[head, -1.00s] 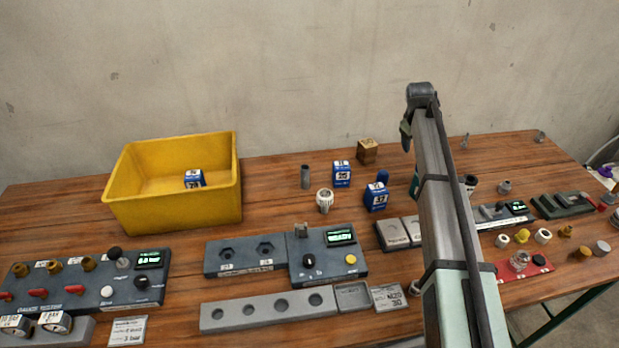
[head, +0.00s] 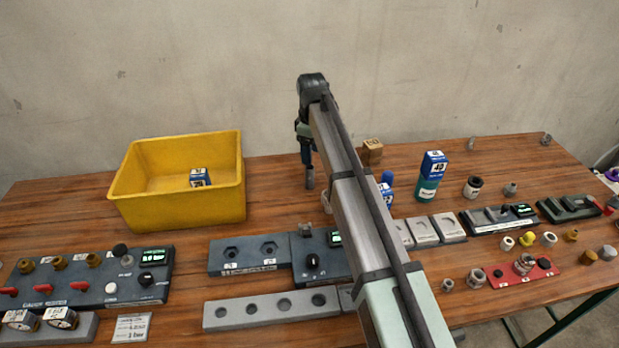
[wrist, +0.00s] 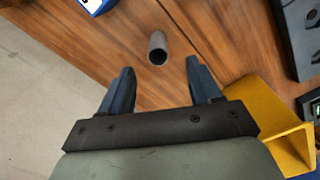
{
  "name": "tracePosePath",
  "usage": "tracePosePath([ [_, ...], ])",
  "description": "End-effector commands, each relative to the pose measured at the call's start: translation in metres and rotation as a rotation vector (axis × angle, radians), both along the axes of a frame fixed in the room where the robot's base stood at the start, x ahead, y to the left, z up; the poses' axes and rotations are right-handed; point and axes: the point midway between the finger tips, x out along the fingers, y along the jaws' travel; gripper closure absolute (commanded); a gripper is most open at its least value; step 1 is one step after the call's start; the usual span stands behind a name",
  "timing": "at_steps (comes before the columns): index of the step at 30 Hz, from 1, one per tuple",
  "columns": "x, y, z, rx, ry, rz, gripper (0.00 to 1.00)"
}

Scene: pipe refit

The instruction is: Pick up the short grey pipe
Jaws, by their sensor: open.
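The short grey pipe (wrist: 157,48) stands upright on the wooden table in the wrist view, its hollow dark end facing up. In the head view the pipe (head: 310,181) shows just below my gripper, partly hidden by it. My gripper (wrist: 155,85) is open, with its two dark fingers apart and nothing between them. The pipe lies a little beyond the fingertips, roughly centred between them, and is not touched. In the head view my gripper (head: 307,160) points down above the pipe.
A yellow bin (head: 180,205) stands to the left with a blue box (head: 199,177) inside. My arm hides part of the table's middle. A brown block (head: 372,149) and a blue box on a teal can (head: 430,175) stand to the right. Panels and a grey holed strip (head: 270,309) lie in front.

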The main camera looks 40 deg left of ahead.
Motion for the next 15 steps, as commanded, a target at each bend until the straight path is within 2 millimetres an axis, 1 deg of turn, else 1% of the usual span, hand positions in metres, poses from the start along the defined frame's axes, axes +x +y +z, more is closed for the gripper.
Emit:
tracePosePath([
  [9, 0.0, -0.001, -0.053, -0.001, 0.001, -0.002, 0.37],
  [12, 0.001, 0.0, -0.066, 0.0, 0.0, -0.002, 0.37],
  [15, 0.001, 0.0, -0.073, 0.0, -0.001, -0.003, 0.37],
])
